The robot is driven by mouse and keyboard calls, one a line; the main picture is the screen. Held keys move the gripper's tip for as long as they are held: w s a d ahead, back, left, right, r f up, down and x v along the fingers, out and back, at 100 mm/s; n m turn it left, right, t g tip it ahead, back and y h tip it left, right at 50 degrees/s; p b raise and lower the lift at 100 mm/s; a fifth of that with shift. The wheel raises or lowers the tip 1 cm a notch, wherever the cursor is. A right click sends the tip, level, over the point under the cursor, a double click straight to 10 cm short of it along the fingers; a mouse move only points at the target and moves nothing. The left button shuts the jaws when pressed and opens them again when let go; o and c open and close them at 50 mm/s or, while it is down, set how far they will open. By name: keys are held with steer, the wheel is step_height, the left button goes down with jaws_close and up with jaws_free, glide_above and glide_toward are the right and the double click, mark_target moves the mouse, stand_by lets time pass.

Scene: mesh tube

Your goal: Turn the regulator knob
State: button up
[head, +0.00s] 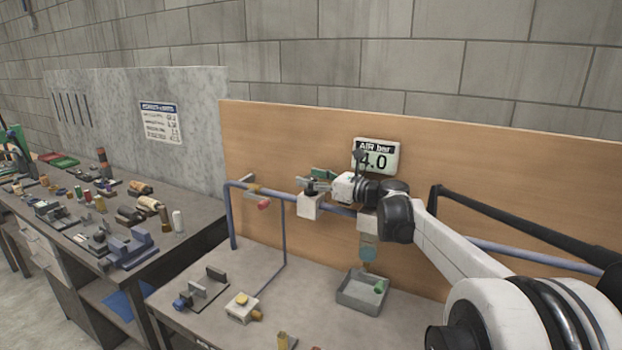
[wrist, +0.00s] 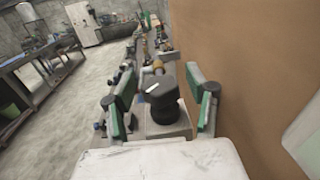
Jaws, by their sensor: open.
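The regulator knob (wrist: 160,98) is black and round with a white mark on top, seen in the wrist view. It sits on a grey block (wrist: 168,128). My gripper (head: 316,183) is open at the pipe in front of the wooden board. In the wrist view its green-padded fingers stand on either side of the knob, with a visible gap at the left; contact on the right cannot be told. In the head view a white block (head: 309,206) on the blue pipe shows under the gripper, and the knob is hidden. The gauge display (head: 376,158) reads AIR bar 4.0.
The blue pipe (head: 283,238) runs along the wooden board (head: 480,165), close beside my gripper. A red-handled valve (head: 264,205) is to the left. A grey tray (head: 352,300) and small fixtures stand on the bench below. A cluttered workbench (head: 190,235) is further left.

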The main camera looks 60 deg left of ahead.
steer(key=shift+c, duration=0.5)
steer(key=c, duration=1.2)
steer(key=shift+o, duration=0.2)
steer(key=shift+f+m+t+y+b, duration=0.1)
steer(key=shift+m+t+y+b, duration=0.2)
steer(key=shift+m+t+b, duration=0.15)
steer(key=m+t+y+b, duration=0.1)
steer(key=m+t+b, duration=0.1)
steer(key=t, duration=0.1)
steer(key=shift+s+f, duration=0.1)
steer(key=shift+s, duration=0.05)
steer(key=m+t+b, duration=0.1)
steer(key=t, duration=0.1)
steer(key=m+t+b, duration=0.1)
steer(key=m+t, duration=0.1)
steer(key=t, duration=0.1)
steer(key=shift+m+t+y, duration=0.25)
steer(key=shift+t+y, duration=0.05)
steer(key=shift+t, duration=0.05)
steer(key=m+t+h+b, duration=0.1)
steer(key=m+t, duration=0.2)
steer(key=t, duration=0.2)
steer(key=shift+b, duration=0.3)
steer(key=shift+o, duration=0.2)
steer(key=shift+m+t+h+b, duration=0.35)
steer(key=shift+m+t+h, duration=0.85)
steer(key=shift+m+t, duration=0.75)
steer(key=shift+r+t, duration=0.2)
steer(key=shift+t, duration=0.25)
